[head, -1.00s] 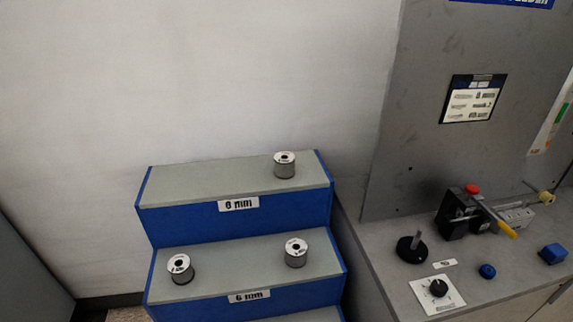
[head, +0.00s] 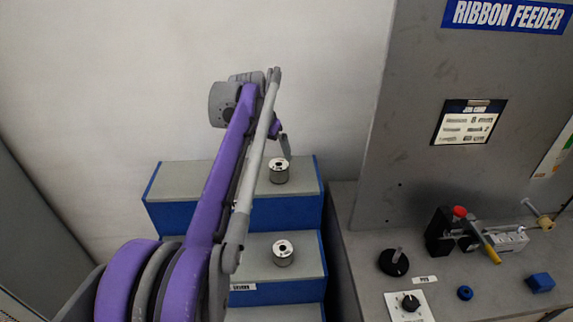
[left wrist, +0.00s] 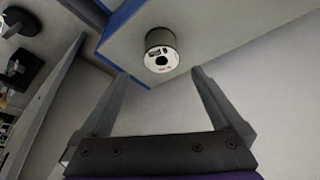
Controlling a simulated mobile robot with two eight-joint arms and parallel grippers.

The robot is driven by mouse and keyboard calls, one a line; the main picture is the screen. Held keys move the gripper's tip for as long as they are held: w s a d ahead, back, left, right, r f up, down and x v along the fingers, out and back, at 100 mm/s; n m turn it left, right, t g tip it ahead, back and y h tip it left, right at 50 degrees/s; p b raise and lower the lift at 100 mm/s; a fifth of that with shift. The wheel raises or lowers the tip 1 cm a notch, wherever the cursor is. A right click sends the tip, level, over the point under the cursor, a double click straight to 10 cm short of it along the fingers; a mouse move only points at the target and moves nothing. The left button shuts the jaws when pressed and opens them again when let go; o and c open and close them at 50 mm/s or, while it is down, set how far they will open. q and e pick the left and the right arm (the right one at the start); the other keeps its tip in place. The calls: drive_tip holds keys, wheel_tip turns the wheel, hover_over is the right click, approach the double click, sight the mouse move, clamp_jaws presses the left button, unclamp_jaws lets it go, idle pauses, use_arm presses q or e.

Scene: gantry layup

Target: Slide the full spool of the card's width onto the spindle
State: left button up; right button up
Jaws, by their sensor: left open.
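A spool (head: 279,175) with a white top and dark hole stands upright on the top step of the blue shelf. It also shows in the left wrist view (left wrist: 161,58), ahead of and between the finger ends. My left gripper (left wrist: 158,73) is open and empty, close to this spool. In the head view it is mostly hidden behind its own arm. Another spool (head: 283,258) stands on the step below. A round black base with an upright metal pin (head: 393,262), seemingly the spindle, is on the bench. The job card (head: 468,122) has small, blurred text. My right gripper is out of view.
The stepped shelf (head: 305,187) has a wall behind it. The bench at right holds a clamp-like unit with a red knob (head: 459,212), a yellow lever, a dial plate (head: 409,306) and blue pieces (head: 540,283). A grey panel (head: 430,60) rises behind the bench.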

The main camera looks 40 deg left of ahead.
sight(279, 169)
use_arm(q)
drive_tip(key=x, duration=0.2)
drive_tip(key=a+x, duration=0.1)
drive_tip(key=x, duration=0.1)
drive_tip(key=shift+f, duration=0.35)
drive_tip(key=x, duration=0.5)
drive_tip(key=shift+d+f, duration=0.35)
drive_tip(key=shift+f, duration=0.05)
clamp_jaws()
